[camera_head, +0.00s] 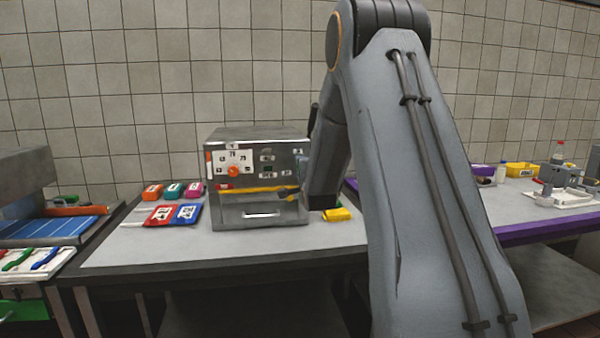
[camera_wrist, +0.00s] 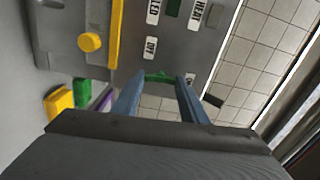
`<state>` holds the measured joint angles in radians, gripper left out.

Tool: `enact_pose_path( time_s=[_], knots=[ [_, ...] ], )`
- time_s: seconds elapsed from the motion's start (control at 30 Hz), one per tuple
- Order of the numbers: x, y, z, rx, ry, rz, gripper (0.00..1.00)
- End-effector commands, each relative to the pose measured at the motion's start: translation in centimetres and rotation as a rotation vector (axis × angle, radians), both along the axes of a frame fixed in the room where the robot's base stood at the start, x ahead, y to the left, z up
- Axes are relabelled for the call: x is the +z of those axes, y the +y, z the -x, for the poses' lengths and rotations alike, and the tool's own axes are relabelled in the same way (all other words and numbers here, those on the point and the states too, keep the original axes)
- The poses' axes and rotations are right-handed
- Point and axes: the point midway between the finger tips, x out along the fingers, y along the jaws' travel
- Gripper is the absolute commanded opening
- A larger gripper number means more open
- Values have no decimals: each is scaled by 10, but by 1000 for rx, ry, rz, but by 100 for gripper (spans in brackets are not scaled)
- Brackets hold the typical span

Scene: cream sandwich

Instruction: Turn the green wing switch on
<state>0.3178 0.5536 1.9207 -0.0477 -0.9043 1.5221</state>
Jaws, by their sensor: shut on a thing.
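The green wing switch (camera_wrist: 158,77) sits on the grey front panel (camera_wrist: 135,52) of a metal machine (camera_head: 240,207). In the wrist view my gripper (camera_wrist: 159,82) has its two blue-grey fingers on either side of the switch, closed on it. The wing lies across the gap between the fingers. White labels, one reading HEAT (camera_wrist: 197,12) and one reading OFF (camera_wrist: 150,48), are near it. In the head view my arm hides the switch and most of my gripper. I cannot tell which label the switch points to.
A yellow block (camera_head: 338,214) lies right of the machine. Coloured packets (camera_head: 188,213) lie left of it. The table front is clear.

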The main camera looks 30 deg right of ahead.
Motion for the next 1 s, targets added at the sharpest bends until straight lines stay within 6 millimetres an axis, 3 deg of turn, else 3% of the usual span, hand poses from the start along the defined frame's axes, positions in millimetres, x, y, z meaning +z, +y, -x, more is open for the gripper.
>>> enact_pose_path(
  time_s=[0.77, 0.8, 0.87, 1.0],
  knots=[
    [-1, 0, 0, -1, -24, -92, 17],
    [-1, 0, 0, -1, -24, -92, 46],
    [-1, 0, 0, 0, -24, -92, 56],
    [-1, 0, 0, 0, -25, -91, 58]
  ],
)
